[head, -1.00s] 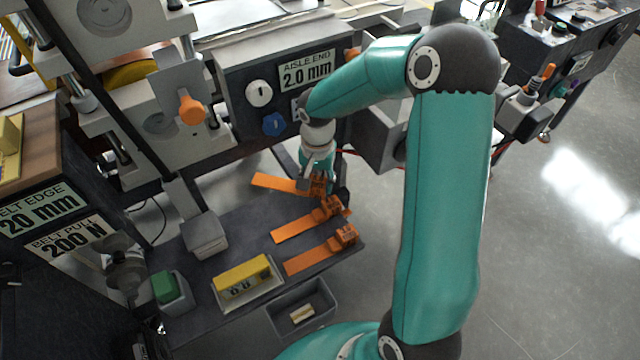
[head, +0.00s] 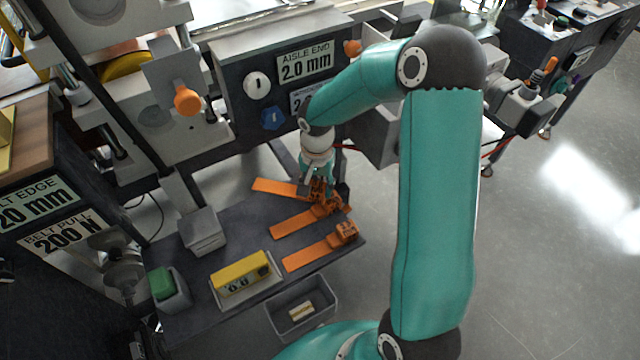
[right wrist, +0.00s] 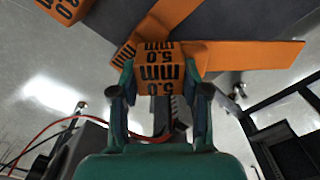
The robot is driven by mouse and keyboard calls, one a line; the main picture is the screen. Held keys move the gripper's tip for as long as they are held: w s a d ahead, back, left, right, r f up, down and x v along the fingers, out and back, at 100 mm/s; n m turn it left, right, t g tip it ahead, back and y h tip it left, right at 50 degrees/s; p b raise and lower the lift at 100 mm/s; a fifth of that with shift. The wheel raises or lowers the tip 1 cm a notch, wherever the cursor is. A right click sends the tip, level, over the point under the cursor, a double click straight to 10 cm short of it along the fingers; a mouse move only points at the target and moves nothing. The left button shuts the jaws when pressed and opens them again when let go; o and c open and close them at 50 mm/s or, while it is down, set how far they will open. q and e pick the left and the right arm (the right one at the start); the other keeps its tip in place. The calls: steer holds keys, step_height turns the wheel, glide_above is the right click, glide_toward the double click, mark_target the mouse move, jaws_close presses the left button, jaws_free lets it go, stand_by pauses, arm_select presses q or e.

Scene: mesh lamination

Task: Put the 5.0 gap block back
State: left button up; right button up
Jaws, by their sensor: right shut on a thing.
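The 5.0 gap block is orange with a long flat tongue. Its body, marked "5.0 mm", fills the middle of the right wrist view (right wrist: 158,70), and its tongue shows in the head view (head: 275,187). My right gripper (head: 316,190) is shut on the block's body, with a finger on each side in the right wrist view (right wrist: 160,90). The block is at the far end of the dark side table (head: 215,250). I cannot tell whether it touches the table. Two more orange gap blocks lie nearer: a middle one (head: 295,226) and a near one (head: 312,255). My left gripper is not in view.
A yellow block (head: 240,274) sits in a light tray, with a green-topped grey box (head: 164,284) to its left. A grey bin (head: 325,318) stands at the table's near edge. The machine panel (head: 262,90) rises behind my right gripper.

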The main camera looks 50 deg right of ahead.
steer(key=o, duration=1.3)
steer(key=shift+r, duration=0.1)
steer(key=shift+r+p, duration=0.2)
steer(key=shift+p, duration=0.15)
step_height(320, 180, up, 13)
steer(key=shift+f+p, duration=0.15)
steer(key=shift+p, duration=0.75)
